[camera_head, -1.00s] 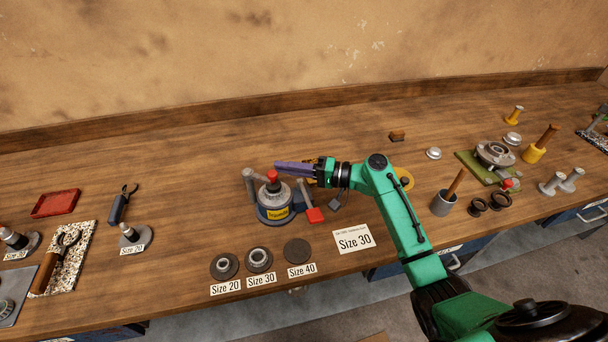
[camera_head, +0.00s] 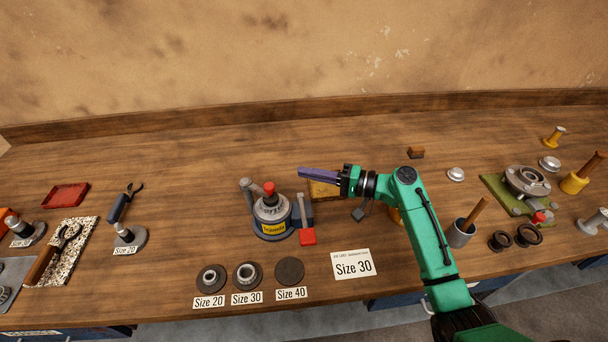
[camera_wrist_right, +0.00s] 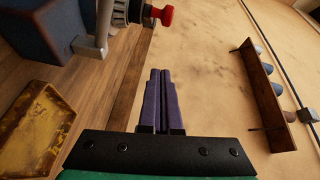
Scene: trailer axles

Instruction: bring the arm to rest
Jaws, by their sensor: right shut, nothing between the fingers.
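My right arm comes in from the lower right of the head view. Its gripper (camera_head: 318,175) has purple fingers that lie together, shut and empty, pointing left above the bench. The fingers also show shut in the right wrist view (camera_wrist_right: 160,100), with bare wall beyond them. In the head view the gripper is up and to the right of the grey press (camera_head: 270,215) with a red knob and a yellow label, apart from it. My left gripper does not show.
The wooden bench (camera_head: 150,275) holds discs labelled Size 20, 30 and 40 (camera_head: 247,275) and a Size 30 card (camera_head: 352,264). A yellow block (camera_head: 322,189) lies beneath the gripper. A red tray (camera_head: 66,195) is at left; a green plate with a hub (camera_head: 525,182) is at right.

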